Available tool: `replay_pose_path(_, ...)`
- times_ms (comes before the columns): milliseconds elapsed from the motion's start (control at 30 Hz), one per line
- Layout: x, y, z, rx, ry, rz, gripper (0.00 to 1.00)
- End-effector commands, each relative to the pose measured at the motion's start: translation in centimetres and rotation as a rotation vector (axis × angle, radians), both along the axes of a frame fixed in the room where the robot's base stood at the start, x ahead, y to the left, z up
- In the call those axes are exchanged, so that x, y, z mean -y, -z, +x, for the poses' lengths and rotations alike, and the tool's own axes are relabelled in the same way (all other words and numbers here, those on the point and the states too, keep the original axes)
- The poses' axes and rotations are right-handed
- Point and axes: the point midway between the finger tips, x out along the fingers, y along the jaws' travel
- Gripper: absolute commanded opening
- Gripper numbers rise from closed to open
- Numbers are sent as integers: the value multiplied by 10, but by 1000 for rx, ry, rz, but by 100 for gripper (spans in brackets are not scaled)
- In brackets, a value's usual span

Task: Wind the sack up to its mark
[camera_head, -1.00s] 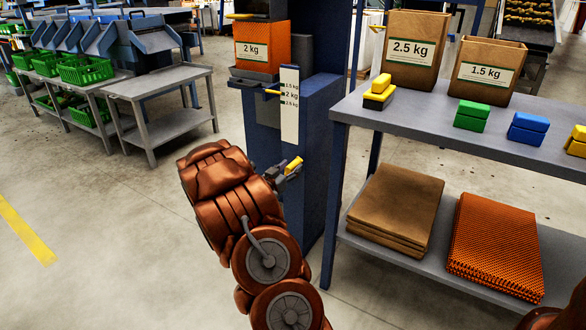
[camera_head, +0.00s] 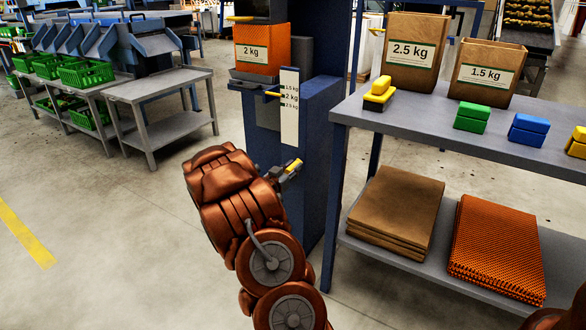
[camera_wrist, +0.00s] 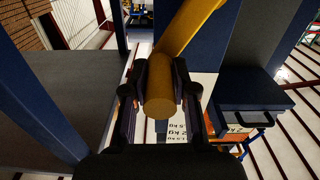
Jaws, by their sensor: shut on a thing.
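The orange mesh sack (camera_head: 262,48), labelled 2 kg, stands on a dark platform (camera_head: 254,77) on the blue column. A white scale (camera_head: 290,108) beside it reads 1.5 kg, 2 kg and 2.5 kg from top to bottom. A yellow pointer (camera_head: 273,94) under the platform sits at about the 2 kg line. My gripper (camera_head: 289,171) is at the column, below the scale. It is shut on a yellow crank handle (camera_head: 294,165). In the wrist view, the handle (camera_wrist: 160,100) lies between both fingers of my gripper (camera_wrist: 160,85). The crank's mount is hidden.
At right, a grey table (camera_head: 420,125) bears paper sacks (camera_head: 412,55) and coloured blocks (camera_head: 471,118). Its lower shelf holds flat brown sacks (camera_head: 396,210) and orange nets (camera_head: 497,245). A bare grey table (camera_head: 165,88) stands left. Floor at left is clear.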

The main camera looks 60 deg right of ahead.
Motion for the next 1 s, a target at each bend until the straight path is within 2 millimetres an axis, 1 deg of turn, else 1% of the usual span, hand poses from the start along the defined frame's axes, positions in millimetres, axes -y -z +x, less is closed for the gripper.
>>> replay_pose_path(33, 0, 0, 0, 0, 0, 0, 7)
replay_pose_path(100, 0, 0, 0, 0, 0, 0, 0)
replay_pose_path(567, 0, 0, 0, 2, 0, 0, 0)
replay_pose_path(1000, 0, 5, -7, 80, 2, 6, 0)
